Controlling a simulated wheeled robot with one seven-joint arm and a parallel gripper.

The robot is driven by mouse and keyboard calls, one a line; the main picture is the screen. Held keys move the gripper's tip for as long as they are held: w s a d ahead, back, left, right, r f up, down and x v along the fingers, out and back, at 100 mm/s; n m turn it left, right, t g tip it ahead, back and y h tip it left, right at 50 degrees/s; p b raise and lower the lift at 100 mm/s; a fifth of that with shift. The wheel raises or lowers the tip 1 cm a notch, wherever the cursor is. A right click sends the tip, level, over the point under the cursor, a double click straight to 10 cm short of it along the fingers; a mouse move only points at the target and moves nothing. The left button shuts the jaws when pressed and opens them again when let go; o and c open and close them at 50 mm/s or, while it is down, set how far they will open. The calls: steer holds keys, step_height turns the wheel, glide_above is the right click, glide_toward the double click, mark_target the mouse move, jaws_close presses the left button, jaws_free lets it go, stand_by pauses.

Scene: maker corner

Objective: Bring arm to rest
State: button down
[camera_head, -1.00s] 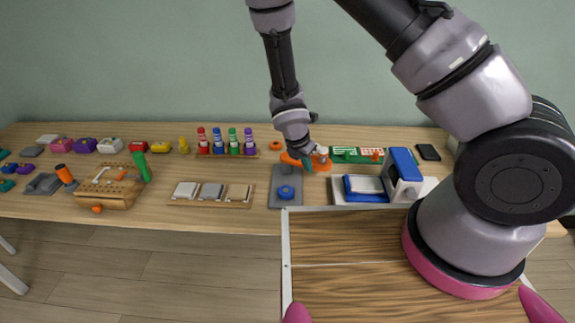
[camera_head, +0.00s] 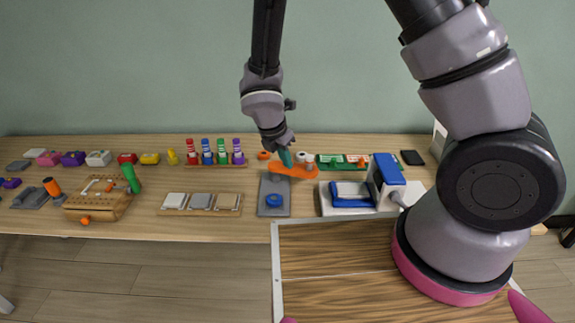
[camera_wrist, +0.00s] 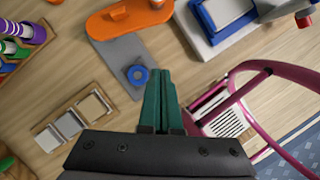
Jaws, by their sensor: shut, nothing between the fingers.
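My gripper (camera_head: 286,158) hangs from my arm above the workbench (camera_head: 150,222), over the far end of the grey plate (camera_head: 273,205) and beside the orange piece (camera_head: 296,170) in the head view. Its green fingers show in the wrist view (camera_wrist: 160,90); they are together with nothing between them. In that view the grey plate (camera_wrist: 118,58) with its blue ring (camera_wrist: 137,74) lies beyond the fingers, and the orange piece (camera_wrist: 130,20) is at its far end. Whether the fingers touch anything is not visible, but they appear raised above the bench.
A blue and white machine (camera_head: 386,180) stands right of the plate. A tray of blocks (camera_head: 200,203), a rack of coloured bottles (camera_head: 214,156) and a wooden box (camera_head: 98,203) stand left. A pink chair-like frame (camera_wrist: 240,85) shows in the wrist view. Air above the bench is open.

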steer(key=d+r+m+y, duration=0.1)
steer(key=d+r+m, duration=0.65)
steer(key=r, duration=0.35)
steer(key=d+r+m+y, duration=0.1)
steer(key=d+r+m, duration=0.5)
steer(key=r+m, duration=0.4)
steer(key=s+d+r+m+t+y, duration=0.1)
steer(key=s+d+r+m+t, duration=0.1)
steer(key=s+r+m, duration=0.4)
steer(key=s+d+r+m+t+y, duration=0.2)
steer(key=s+d+r+m, duration=0.2)
steer(key=r+m, duration=0.4)
steer(key=v, duration=0.2)
steer(key=shift+s+r, duration=0.25)
steer(key=shift+s, duration=0.05)
